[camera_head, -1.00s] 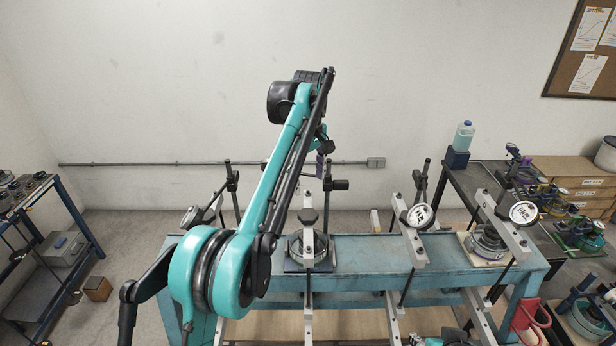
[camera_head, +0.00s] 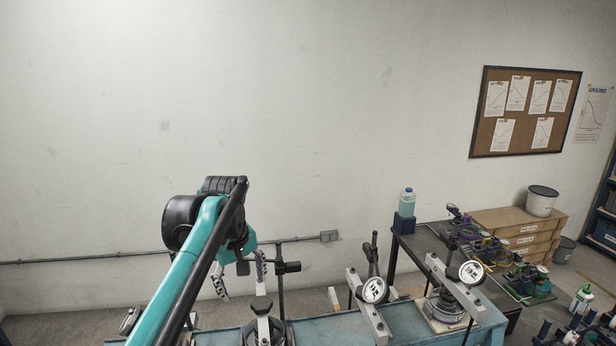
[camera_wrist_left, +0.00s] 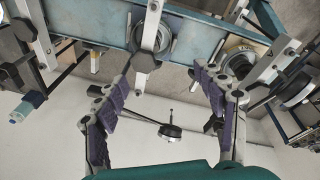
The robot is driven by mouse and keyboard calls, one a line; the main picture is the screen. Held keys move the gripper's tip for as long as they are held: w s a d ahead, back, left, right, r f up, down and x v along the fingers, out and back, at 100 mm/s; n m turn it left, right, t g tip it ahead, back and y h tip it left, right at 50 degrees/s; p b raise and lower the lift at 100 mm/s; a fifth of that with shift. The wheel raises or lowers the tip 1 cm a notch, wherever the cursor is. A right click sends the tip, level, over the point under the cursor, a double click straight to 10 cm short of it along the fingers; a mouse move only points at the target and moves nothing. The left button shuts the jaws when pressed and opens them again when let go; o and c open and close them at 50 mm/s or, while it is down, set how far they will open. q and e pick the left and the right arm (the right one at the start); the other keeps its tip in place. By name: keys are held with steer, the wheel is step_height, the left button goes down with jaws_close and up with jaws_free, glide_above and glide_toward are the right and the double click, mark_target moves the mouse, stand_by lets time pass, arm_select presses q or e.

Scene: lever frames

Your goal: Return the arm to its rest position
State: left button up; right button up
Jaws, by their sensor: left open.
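My left arm (camera_head: 185,280) comes up from the lower left in the head view and bends over at a black joint. My left gripper (camera_head: 241,280) hangs below that joint, behind the arm, with its fingers apart. In the left wrist view the gripper (camera_wrist_left: 163,78) shows two purple-padded fingers spread wide with nothing between them. Beyond them is a lever frame (camera_head: 262,304) with a round pot on the blue bench (camera_head: 330,328). My right gripper is not in view.
Two more lever frames with white dials, a middle one (camera_head: 374,290) and a right one (camera_head: 471,273), stand on the bench. A dark side table (camera_head: 425,245) holds a bottle (camera_head: 406,203) and several coloured devices.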

arm_select(q)
steer(key=s+a+f+m+t, duration=0.15)
steer(key=s+f+m, duration=0.25)
steer(key=s+f, duration=0.55)
steer(key=s+a+f+m+t, duration=0.1)
steer(key=s+f+m+t, duration=0.2)
steer(key=s+f, duration=0.7)
step_height(320, 180, down, 25)
steer(key=s+b, duration=0.2)
steer(key=b, duration=2.6)
steer(key=shift+s+m, duration=0.3)
steer(key=shift+s, duration=0.05)
